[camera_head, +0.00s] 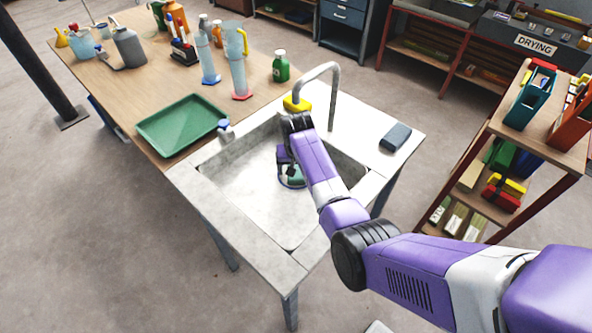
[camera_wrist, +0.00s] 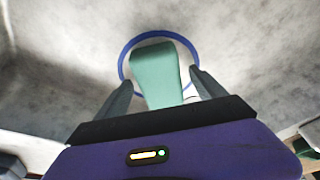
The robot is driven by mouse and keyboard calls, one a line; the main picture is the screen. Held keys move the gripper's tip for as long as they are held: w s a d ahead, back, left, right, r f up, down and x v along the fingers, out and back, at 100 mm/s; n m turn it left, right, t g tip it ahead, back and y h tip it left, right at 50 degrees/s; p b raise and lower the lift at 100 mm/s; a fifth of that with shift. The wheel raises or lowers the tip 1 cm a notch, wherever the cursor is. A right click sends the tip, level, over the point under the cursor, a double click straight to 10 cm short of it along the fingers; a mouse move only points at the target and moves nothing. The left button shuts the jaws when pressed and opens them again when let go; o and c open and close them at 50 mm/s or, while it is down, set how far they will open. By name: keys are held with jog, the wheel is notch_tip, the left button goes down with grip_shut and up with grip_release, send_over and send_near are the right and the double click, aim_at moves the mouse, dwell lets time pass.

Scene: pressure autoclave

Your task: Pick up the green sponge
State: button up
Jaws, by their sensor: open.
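The green sponge (camera_wrist: 157,78) is a pale green block in the sink basin. In the wrist view it lies between the two open fingers of my gripper (camera_wrist: 158,86), over a blue ring (camera_wrist: 125,58). In the head view my gripper (camera_head: 290,178) reaches down into the grey sink (camera_head: 240,170), and a bit of the green sponge (camera_head: 296,172) shows beside it. The gripper and arm hide much of the sponge there. Whether the fingers touch the sponge cannot be told.
A curved faucet (camera_head: 333,90) rises behind the sink, near a yellow sponge (camera_head: 297,104). A dark blue block (camera_head: 395,137) lies on the right rim. A green tray (camera_head: 181,125), cylinders and bottles stand on the wooden table. A shelf (camera_head: 540,135) stands at right.

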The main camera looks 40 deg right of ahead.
jog(key=shift+c, duration=0.4)
jog(key=c, duration=1.5)
jog(key=shift+o, duration=0.2)
jog(key=shift+a+r, duration=0.1)
jog(key=shift+a, duration=0.05)
jog(key=shift+a+r, duration=0.1)
jog(key=shift+a, duration=0.05)
notch_tip(320, 180, up, 11)
jog(key=b, duration=0.2)
jog(key=a+b, duration=0.2)
jog(key=a, duration=1.7)
jog(key=shift+s+a+b, duration=0.25)
jog(key=shift+s+b, duration=0.1)
jog(key=shift+b, duration=0.05)
